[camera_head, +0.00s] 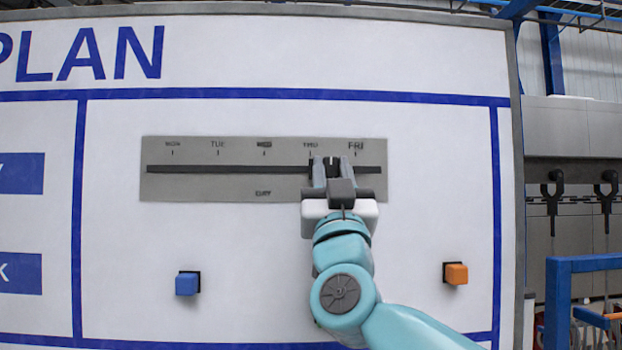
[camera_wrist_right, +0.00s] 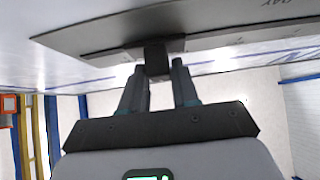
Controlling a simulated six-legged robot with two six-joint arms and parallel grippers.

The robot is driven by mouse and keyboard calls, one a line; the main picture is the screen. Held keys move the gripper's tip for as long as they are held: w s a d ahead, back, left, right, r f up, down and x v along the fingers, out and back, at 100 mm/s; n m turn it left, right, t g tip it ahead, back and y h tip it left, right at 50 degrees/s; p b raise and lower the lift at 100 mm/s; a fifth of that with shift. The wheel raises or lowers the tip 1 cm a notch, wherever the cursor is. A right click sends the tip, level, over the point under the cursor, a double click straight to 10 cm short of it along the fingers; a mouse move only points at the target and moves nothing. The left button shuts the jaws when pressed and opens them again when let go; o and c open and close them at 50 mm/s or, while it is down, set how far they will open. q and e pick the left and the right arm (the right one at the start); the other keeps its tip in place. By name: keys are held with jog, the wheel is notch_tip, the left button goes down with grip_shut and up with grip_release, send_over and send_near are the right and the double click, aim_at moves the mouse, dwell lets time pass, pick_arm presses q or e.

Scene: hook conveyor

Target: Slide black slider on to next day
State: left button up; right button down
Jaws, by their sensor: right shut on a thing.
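A grey day panel (camera_head: 215,188) on the white board bears the labels MON, TUE, THU and FRI, with a blurred one in the middle, above a long dark slot (camera_head: 220,169). My right gripper (camera_head: 334,164) reaches up to the slot between the THU and FRI labels. It is shut on the black slider (camera_wrist_right: 157,57), a dark block that shows between the fingertips in the right wrist view; in the head view the fingers partly hide it. My left gripper is not in view.
A blue button (camera_head: 187,284) sits below the panel on the left, and an orange button (camera_head: 456,273) on the right. The board's grey right edge (camera_head: 516,150) borders dark hooks (camera_head: 553,190) and blue frames. The slot left of THU is clear.

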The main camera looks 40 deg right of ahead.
jog(key=s+d, duration=0.2)
jog(key=d, duration=0.2)
jog(key=shift+s+d+b, duration=0.2)
jog(key=shift+s+b, duration=0.2)
jog(key=shift+w+a, duration=0.15)
jog(key=shift+a, duration=0.1)
jog(key=shift+d, duration=0.15)
jog(key=c, duration=0.9)
grip_release()
jog(key=shift+d, duration=0.25)
jog(key=shift+s+a+f, duration=0.2)
jog(key=shift+a+f, duration=0.05)
jog(key=shift+a, duration=0.1)
jog(key=b+v, duration=0.7)
jog(key=v, duration=0.8)
jog(key=shift+s+f+b, duration=0.2)
jog(key=shift+s+b, duration=0.1)
jog(key=shift+s, duration=0.05)
